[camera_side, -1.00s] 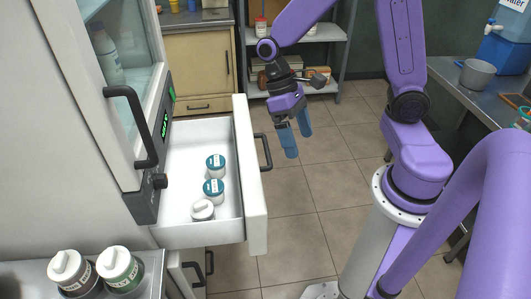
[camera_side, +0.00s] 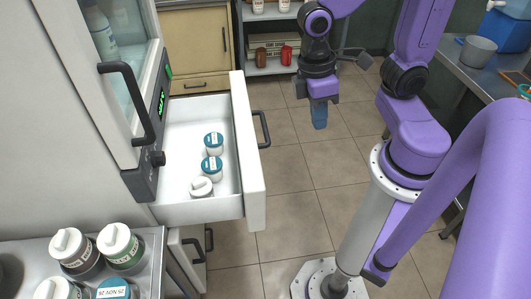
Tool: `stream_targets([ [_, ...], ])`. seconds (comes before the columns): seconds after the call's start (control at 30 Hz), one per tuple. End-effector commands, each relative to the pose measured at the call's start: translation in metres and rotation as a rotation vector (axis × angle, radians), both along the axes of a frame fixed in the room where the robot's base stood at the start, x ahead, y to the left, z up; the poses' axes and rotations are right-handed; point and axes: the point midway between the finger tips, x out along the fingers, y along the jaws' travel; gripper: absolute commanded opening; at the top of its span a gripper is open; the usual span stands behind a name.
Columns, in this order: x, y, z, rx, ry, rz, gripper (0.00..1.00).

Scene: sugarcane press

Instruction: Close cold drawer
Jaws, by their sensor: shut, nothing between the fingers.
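The cold drawer (camera_side: 253,165) is a white drawer pulled out to the right from the tall white cabinet (camera_side: 45,130), below its glass door. Inside stand two jars with teal lids (camera_side: 213,165) and a jar with a white lid (camera_side: 201,187). My gripper (camera_side: 319,117) is in the air to the right of the drawer front, pointing down, with blue fingers together and nothing between them. It is apart from the handle and the drawer front.
A metal counter (camera_side: 155,262) with several lidded jars is at the lower left. Lower drawers with dark handles (camera_side: 209,240) sit below. A shelf (camera_side: 272,66) stands at the back. A side table (camera_side: 460,67) with a grey pot is at the right. The tiled floor (camera_side: 290,215) between is clear.

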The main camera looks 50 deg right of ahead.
Motion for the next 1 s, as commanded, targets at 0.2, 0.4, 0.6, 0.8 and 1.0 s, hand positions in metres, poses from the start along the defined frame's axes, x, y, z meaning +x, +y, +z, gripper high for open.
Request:
stream_targets([
  [0.2, 0.038, -0.012, -0.027, -0.059, 0.187, -0.299, 0.00],
  [0.4, 0.069, -0.029, -0.054, -0.068, 0.362, -0.567, 0.00],
  [0.6, 0.094, -0.052, -0.084, -0.036, 0.544, -0.834, 0.00],
  [0.8, 0.112, -0.080, -0.117, 0.040, 0.724, -1.098, 0.00],
  [1.0, 0.120, -0.109, -0.153, 0.158, 0.901, -1.357, 0.00],
])
